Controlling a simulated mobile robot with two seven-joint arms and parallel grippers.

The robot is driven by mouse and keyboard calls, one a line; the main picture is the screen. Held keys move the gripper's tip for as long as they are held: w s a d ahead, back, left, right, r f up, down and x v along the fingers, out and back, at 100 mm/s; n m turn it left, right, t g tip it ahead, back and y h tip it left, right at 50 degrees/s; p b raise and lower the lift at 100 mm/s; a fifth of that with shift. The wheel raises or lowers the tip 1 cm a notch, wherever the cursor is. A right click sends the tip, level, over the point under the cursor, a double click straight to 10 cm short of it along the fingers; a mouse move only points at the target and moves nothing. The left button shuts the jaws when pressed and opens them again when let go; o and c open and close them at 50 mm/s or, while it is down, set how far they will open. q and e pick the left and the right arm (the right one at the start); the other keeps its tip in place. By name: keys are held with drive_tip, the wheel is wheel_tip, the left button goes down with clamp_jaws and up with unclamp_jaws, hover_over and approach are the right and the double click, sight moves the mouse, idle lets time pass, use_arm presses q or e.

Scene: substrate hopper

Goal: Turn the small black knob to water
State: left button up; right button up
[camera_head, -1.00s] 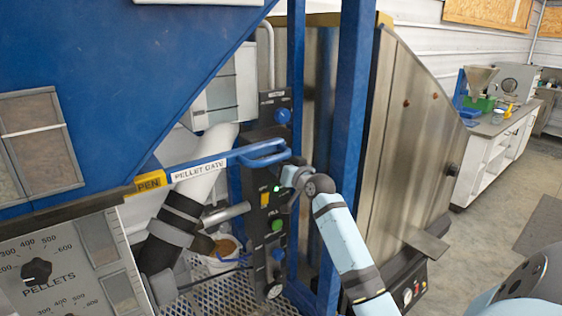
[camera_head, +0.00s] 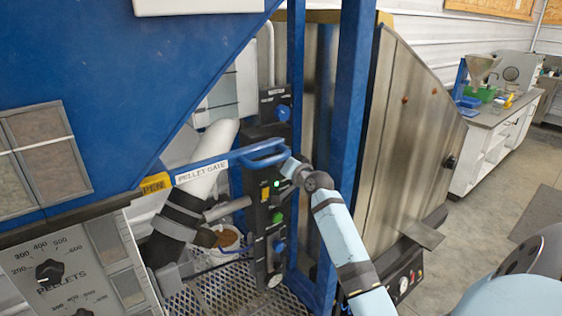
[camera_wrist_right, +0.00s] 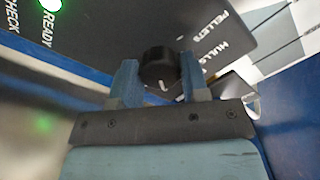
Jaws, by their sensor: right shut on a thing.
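The small black knob (camera_wrist_right: 158,66) shows in the right wrist view, with a white pointer line at its lower edge. The words PELLETS and HULLS are printed to its right on the dark panel; I can read no water mark. My right gripper (camera_wrist_right: 158,80) is shut on the knob, one finger on each side. In the head view my right gripper (camera_head: 287,170) reaches from the right to the upright black control panel (camera_head: 264,205) and hides the knob there. My left gripper is not in view.
A blue pellet gate handle (camera_head: 262,153) sticks out just above my right gripper. A blue post (camera_head: 345,130) stands close behind my right arm. The panel also carries a blue knob (camera_head: 283,113), a green button (camera_head: 277,218) and a lit green lamp (camera_head: 276,184).

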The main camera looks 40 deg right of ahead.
drive_tip(key=o, duration=0.9)
drive_tip(key=s+b, duration=0.1)
drive_tip(key=s, duration=0.3)
drive_tip(key=s+a+b, duration=0.1)
drive_tip(key=s, duration=0.8)
drive_tip(key=shift+s+a+b, duration=0.3)
drive_tip(key=shift+s+b, duration=0.1)
